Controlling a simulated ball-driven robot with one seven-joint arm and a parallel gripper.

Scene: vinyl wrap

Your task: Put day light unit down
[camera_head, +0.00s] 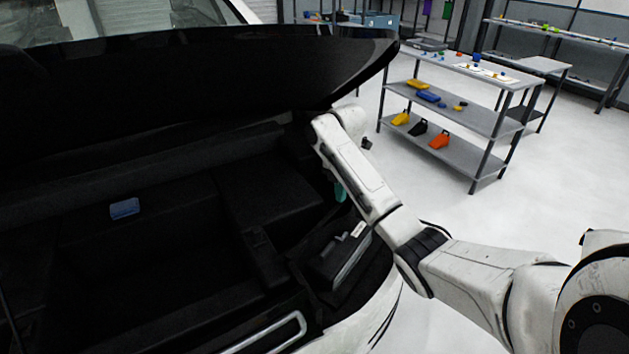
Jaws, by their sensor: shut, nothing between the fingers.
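A dark unit with a grey front and small grey parts on top (342,256) lies in the right side of the car's black boot. It may be the day light unit, but it is too dark to be sure. My white arm reaches in from the lower right, and its bend is up near the raised lid. My gripper cannot be made out; the end of my arm seems hidden behind my own links. A small teal piece (340,191) shows beside my arm, just above the dark unit, and I cannot tell what it is.
The open boot (165,270) has a deep dark well with a small blue item (125,208) at its back. The black lid (190,80) hangs over it. A grey shelf cart (470,118) with coloured tools stands at upper right. The pale floor between is mostly clear.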

